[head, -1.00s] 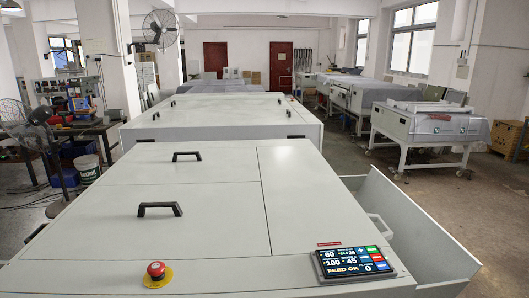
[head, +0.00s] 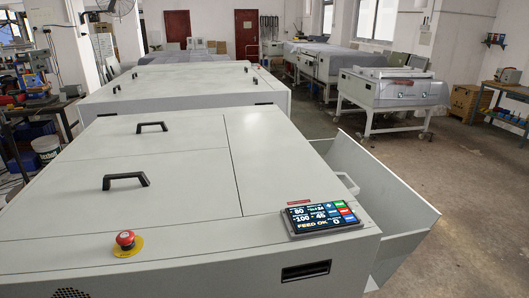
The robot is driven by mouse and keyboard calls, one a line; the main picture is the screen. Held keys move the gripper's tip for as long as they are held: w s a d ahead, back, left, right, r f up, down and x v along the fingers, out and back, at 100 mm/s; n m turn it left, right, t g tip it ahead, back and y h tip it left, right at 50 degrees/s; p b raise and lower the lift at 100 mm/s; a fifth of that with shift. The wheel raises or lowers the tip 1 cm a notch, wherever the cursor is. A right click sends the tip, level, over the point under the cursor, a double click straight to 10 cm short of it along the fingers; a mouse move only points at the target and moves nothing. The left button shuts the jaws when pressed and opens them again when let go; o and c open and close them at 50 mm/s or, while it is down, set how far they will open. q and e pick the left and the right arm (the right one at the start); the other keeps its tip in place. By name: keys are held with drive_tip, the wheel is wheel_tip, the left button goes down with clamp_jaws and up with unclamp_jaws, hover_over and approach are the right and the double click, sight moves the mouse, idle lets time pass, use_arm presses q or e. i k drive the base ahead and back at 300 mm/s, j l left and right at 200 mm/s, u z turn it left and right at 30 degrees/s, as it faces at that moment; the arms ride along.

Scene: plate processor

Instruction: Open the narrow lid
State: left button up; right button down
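The pale grey plate processor fills the foreground, its flat top split by thin seams into panels. A front lid (head: 190,197) has a black bar handle (head: 125,181). Behind it a rear lid (head: 190,130) has a similar black handle (head: 152,127). Both lids lie flat and closed. A plain panel (head: 275,165) without a visible handle lies to their right. The rear lid looks shallower front to back, but perspective makes it hard to tell which is the narrow one. Neither of my grippers is in view.
A red emergency button (head: 125,239) and a lit touch screen (head: 320,217) sit on the near top edge. An open-topped tray (head: 385,190) juts out on the right side. Another long grey machine (head: 180,82) stands behind. Floor (head: 480,220) at right is clear.

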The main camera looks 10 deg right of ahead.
sight(275, 146)
drive_tip(key=i+l+u, duration=0.3)
drive_tip(key=l, duration=1.3)
drive_tip(key=l+u, duration=0.3)
drive_tip(key=l, duration=1.25)
drive_tip(key=k+l+u, duration=0.1)
drive_tip(key=l+u, duration=0.25)
drive_tip(key=l, duration=0.2)
